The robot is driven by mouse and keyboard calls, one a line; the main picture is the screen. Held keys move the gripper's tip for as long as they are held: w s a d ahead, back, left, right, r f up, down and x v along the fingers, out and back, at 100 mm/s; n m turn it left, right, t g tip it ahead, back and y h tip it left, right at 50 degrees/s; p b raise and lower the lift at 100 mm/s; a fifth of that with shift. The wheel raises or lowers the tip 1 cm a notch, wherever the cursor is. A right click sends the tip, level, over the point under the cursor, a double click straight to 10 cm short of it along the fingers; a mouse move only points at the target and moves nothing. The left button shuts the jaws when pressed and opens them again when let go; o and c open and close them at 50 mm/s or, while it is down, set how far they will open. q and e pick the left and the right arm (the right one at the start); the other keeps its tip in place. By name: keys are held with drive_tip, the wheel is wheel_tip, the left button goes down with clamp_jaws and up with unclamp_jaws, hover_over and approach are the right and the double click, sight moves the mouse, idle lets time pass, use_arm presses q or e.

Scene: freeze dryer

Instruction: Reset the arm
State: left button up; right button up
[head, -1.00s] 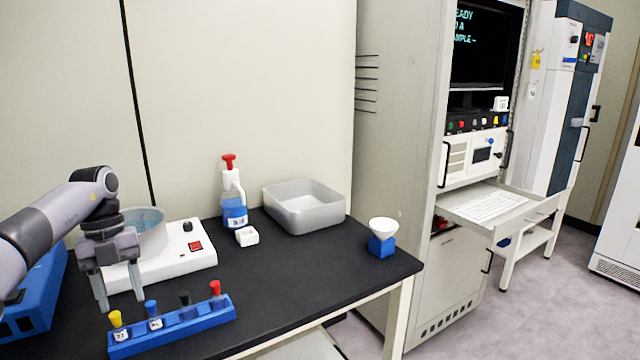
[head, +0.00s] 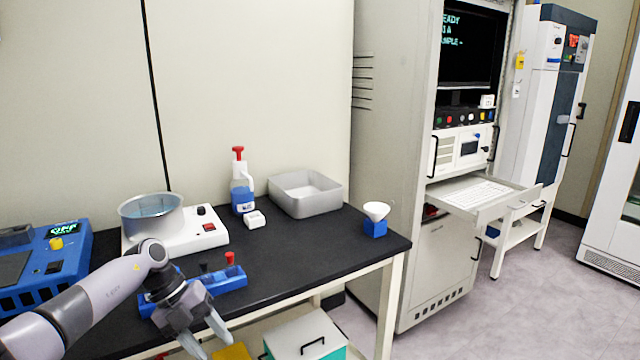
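My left arm comes in from the lower left. Its gripper (head: 205,340) points down and to the right at the table's front edge, in front of the blue vial rack (head: 232,281). The two fingers are apart and nothing shows between them, so it is open and empty. The gripper and arm hide the left part of the rack; a black cap (head: 204,267) and a red cap (head: 230,258) show on its right part. My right gripper is not in view.
The black table (head: 300,250) holds a water bath (head: 152,214), a blue device (head: 45,265), a spray bottle (head: 241,190), a grey bin (head: 305,208) and a funnel on a blue block (head: 375,228). A lidded box (head: 305,343) stands below the table. The table's middle right is clear.

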use_arm(q)
drive_tip(key=s+d+f+n+t+h+p, duration=0.1)
drive_tip(key=s+d+n+t+h, duration=0.35)
drive_tip(key=d, duration=0.45)
drive_tip(key=s+d+f+n+t+h+p, duration=0.1)
drive_tip(key=s+d+n+t+h, duration=0.4)
drive_tip(key=d, duration=0.5)
drive_tip(key=s+a+f+n+t+y, duration=0.1)
drive_tip(key=s+a+f+n+y, duration=0.4)
drive_tip(key=s+a+n, duration=0.4)
drive_tip(key=s+a+f+n+t+y+p, duration=0.1)
drive_tip(key=s+a+f+n+y, duration=0.5)
drive_tip(key=n, duration=0.5)
drive_tip(key=s+a+y, duration=0.2)
drive_tip(key=s+a, duration=0.1)
drive_tip(key=shift+a+f, duration=0.15)
drive_tip(key=shift+a, duration=0.1)
